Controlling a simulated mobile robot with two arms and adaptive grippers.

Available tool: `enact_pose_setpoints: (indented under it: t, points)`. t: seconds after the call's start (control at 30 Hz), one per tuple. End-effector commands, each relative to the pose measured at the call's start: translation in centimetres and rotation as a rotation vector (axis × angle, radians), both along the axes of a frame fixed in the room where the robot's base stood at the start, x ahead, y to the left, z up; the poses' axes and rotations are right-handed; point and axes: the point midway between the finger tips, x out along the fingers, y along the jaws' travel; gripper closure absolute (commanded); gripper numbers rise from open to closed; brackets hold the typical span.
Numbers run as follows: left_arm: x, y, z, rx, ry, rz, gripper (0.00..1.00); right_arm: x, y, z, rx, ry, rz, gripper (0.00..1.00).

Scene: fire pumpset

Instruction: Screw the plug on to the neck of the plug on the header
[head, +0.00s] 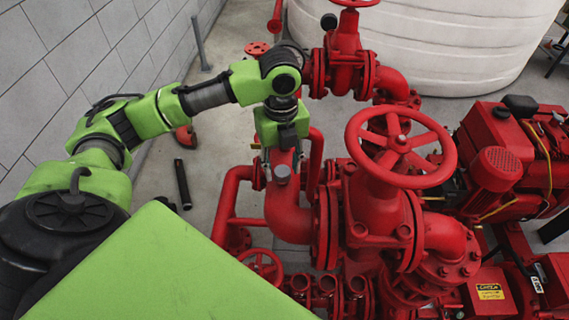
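My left gripper (282,161) hangs from the green arm that reaches in from the left, pointing down over the red header pipe (289,215). Its thin fingers look spread apart, with red pipe showing between them. A small grey round plug (282,173) sits at the top of the header pipe, just below and between the fingertips. I cannot tell whether the fingers touch it. The neck under the plug is mostly hidden by it. My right gripper is not in view.
A large red handwheel (400,146) and valve stand close to the right of the gripper. Another red valve (345,65) stands behind, before a white tank (440,45). A red engine (500,160) is at the right. A dark rod (183,184) lies on open floor at left.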

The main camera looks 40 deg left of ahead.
Motion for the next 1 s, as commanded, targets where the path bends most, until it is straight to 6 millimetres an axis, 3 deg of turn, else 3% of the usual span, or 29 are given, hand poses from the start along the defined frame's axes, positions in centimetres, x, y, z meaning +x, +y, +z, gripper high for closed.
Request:
enact_pose_setpoints:
  t: [0.2, 0.47, 0.7, 1.0]
  points:
    - [-0.04, -0.07, -0.04, -0.002, 0.001, 0.251, 0.61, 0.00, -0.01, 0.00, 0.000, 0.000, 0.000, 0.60]
    - [-0.04, -0.05, -0.02, 0.000, 0.000, 0.406, 0.61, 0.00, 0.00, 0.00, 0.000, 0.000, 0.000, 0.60]
    - [-0.03, -0.04, -0.05, 0.000, 0.000, 0.680, 0.61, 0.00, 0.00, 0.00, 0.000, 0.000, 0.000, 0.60]
    - [-0.03, -0.05, -0.02, 0.000, 0.001, 0.881, 0.61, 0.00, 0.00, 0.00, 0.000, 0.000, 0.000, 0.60]
